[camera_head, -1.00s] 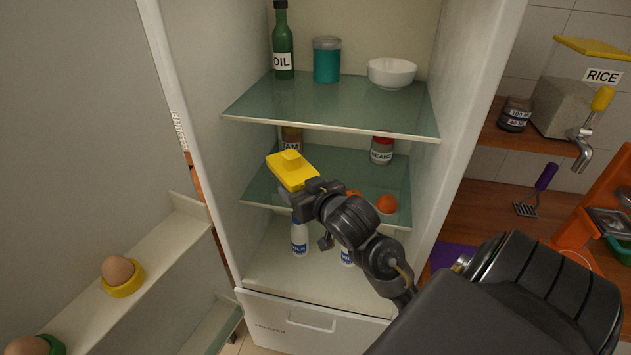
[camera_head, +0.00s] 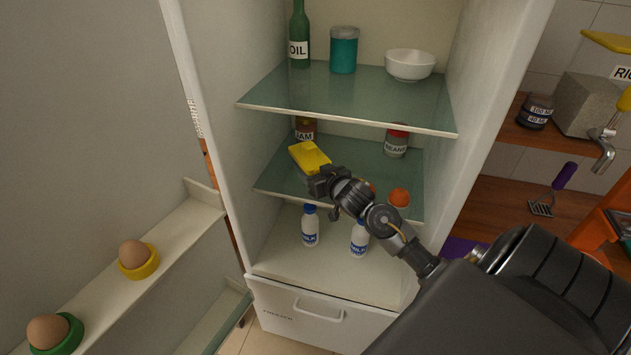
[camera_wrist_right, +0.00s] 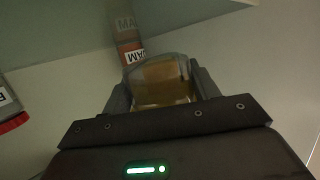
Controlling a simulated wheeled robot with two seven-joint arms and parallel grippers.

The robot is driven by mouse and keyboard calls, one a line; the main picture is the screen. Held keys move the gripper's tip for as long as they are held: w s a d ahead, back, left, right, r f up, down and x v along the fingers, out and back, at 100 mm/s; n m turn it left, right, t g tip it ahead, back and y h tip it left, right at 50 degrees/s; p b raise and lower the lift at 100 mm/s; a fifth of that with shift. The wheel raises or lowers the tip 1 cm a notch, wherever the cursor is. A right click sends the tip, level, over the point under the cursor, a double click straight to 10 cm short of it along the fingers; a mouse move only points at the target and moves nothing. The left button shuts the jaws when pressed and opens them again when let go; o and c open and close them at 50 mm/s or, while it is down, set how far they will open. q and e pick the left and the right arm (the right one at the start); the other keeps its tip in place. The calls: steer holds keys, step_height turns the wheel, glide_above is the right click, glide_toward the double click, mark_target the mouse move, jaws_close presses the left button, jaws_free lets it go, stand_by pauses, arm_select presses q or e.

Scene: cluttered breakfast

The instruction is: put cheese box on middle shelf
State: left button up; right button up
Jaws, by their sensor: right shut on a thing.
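The cheese box (camera_head: 309,156) has a yellow lid and a see-through body. My right gripper (camera_head: 318,177) reaches in from the right and is shut on it. In the wrist view the box (camera_wrist_right: 160,82) sits between both fingers. The box is over the left part of the middle glass shelf (camera_head: 276,178), in front of the jam jar (camera_head: 305,132). I cannot tell whether its bottom touches the shelf. My left gripper is not in view.
The beans jar (camera_head: 397,144) stands at the back right of the middle shelf, with an orange round thing (camera_head: 399,197) near its front right. The upper shelf (camera_head: 300,97) is close above. Milk bottles (camera_head: 310,228) stand below. The shelf between jam and beans looks clear.

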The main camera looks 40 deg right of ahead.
steer(key=shift+w+d+f, duration=0.1)
steer(key=shift+w+f, duration=0.05)
step_height(320, 180, down, 3)
steer(key=shift+w+d+f+p, duration=0.1)
steer(key=shift+p, duration=0.5)
steer(key=shift+f, duration=0.1)
steer(key=shift+f, duration=0.2)
steer(key=o, duration=1.1)
steer(key=shift+c, duration=0.2)
